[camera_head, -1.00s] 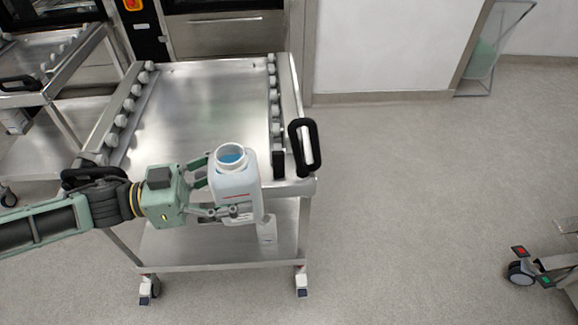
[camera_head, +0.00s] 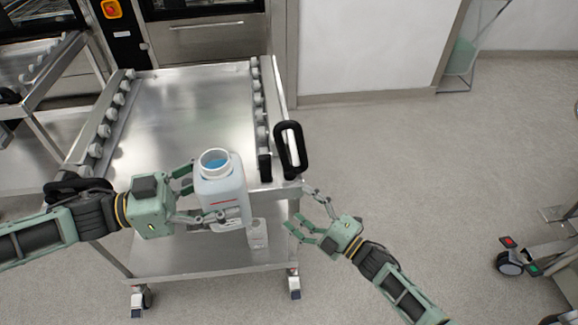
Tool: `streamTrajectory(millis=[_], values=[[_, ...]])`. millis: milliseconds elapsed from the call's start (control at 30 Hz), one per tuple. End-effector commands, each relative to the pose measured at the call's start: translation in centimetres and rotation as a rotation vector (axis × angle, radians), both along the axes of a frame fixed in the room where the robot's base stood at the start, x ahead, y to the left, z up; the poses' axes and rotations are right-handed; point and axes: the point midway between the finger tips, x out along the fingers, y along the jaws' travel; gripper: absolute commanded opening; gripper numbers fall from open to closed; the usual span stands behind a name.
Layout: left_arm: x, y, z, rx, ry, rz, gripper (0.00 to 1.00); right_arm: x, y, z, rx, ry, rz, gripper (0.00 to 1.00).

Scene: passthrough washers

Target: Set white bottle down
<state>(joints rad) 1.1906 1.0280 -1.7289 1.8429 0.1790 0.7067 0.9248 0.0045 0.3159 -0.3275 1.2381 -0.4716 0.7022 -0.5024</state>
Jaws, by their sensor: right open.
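A white bottle (camera_head: 222,187) with an open round mouth and blue inside stands upright in the grip of my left gripper (camera_head: 207,196), near the front edge of the steel cart (camera_head: 170,135). The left fingers are on both sides of the bottle, shut on it. My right gripper (camera_head: 306,213) is open and empty, to the right of the bottle and just below the cart's black handle. A second white container (camera_head: 257,234) shows on the cart's lower shelf, partly behind the held bottle.
The cart has roller rails along both sides and a black handle (camera_head: 291,149) at its right front corner. The middle of its top is clear. Another cart (camera_head: 40,75) stands at the left. Open floor lies to the right, with a wheeled stand (camera_head: 512,262) at the far right.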

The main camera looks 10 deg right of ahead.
Motion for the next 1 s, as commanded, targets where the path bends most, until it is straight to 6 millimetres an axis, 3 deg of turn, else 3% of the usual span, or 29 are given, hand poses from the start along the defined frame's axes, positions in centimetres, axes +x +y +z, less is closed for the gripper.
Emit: streamTrajectory(millis=[33,200,400,500,633,833,1000], values=[[0.0,0.0,0.3,-0.004,-0.002,-0.002,0.10,0.1,1.0,3.1,-0.029,-0.108,0.058,0.88],[0.0,0.0,0.3,-0.004,-0.002,-0.002,0.10,-1.9,4.3,12.5,-0.169,-0.518,0.252,0.88],[0.0,0.0,0.3,-0.004,-0.002,-0.002,0.10,-6.1,6.0,22.0,-0.485,-1.197,0.455,0.88],[0.0,0.0,0.2,-0.004,-0.002,-0.002,0.10,-7.3,5.6,24.0,-0.640,-1.479,0.509,0.88],[0.0,0.0,0.2,-0.004,-0.002,-0.002,0.10,-7.9,5.1,25.2,-0.765,-1.695,0.543,0.88],[0.0,-0.1,0.2,-0.004,-0.002,-0.002,0.10,-8.2,5.8,25.5,-0.812,-1.786,0.557,0.88],[0.0,-0.1,0.3,-0.004,-0.002,-0.002,0.10,-8.5,8.5,25.6,-0.809,-1.783,0.555,0.88]])
